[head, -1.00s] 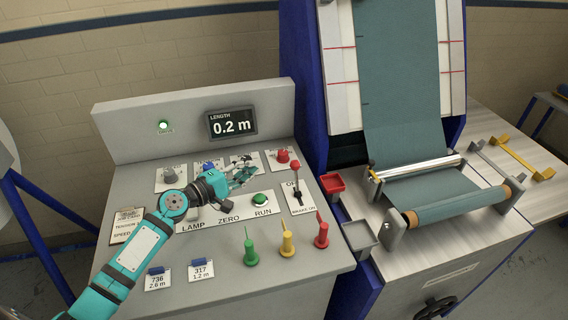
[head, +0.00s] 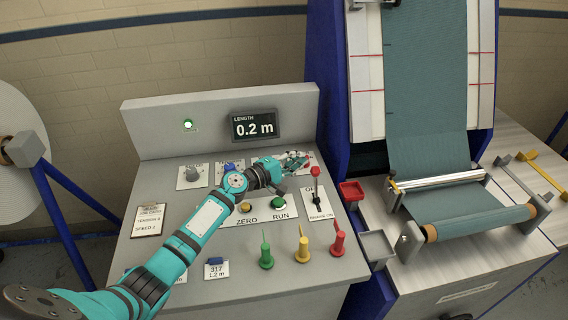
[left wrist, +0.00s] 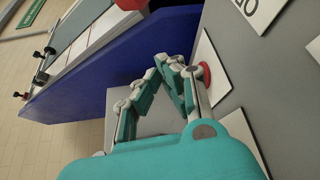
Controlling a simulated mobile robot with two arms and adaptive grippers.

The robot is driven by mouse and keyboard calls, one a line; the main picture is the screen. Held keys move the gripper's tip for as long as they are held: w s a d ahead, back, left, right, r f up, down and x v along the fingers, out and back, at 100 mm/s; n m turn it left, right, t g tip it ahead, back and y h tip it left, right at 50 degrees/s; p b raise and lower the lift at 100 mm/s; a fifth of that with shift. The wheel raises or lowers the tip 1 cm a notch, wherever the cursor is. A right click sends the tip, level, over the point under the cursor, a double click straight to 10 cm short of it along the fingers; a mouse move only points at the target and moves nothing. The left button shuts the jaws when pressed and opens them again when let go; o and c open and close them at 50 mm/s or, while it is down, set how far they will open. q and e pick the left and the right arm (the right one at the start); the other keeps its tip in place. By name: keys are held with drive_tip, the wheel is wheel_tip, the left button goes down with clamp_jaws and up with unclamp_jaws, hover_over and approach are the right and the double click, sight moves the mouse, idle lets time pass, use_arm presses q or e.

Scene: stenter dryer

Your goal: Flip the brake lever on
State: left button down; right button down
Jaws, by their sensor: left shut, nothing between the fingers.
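The brake lever (head: 316,186) stands on a white plate at the right of the console. Its red knob (head: 315,171) is at the upper, far end, away from the "BRAKE ON" label (head: 320,216) at the plate's near end. My left gripper (head: 301,160) is shut and empty, just above and left of the knob in the head view, over the red button's place. It hides most of that button. In the left wrist view, the closed fingers (left wrist: 163,66) are close beside a red disc (left wrist: 205,75) on the panel; contact is unclear. My right gripper is out of view.
Green, yellow and red pegs (head: 338,238) stand along the console's near side. A red tray (head: 352,190) and grey tray (head: 377,247) sit right of the console.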

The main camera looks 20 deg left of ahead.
sight(316, 183)
use_arm(q)
drive_tip(key=s+d+p, duration=0.1)
drive_tip(key=s+d+r+p, duration=0.1)
drive_tip(key=shift+s+d, duration=0.1)
drive_tip(key=shift+s, duration=0.25)
drive_tip(key=shift+s+d, duration=0.2)
drive_tip(key=shift+s, duration=0.05)
drive_tip(key=shift+f, duration=0.1)
drive_tip(key=shift+w, duration=0.1)
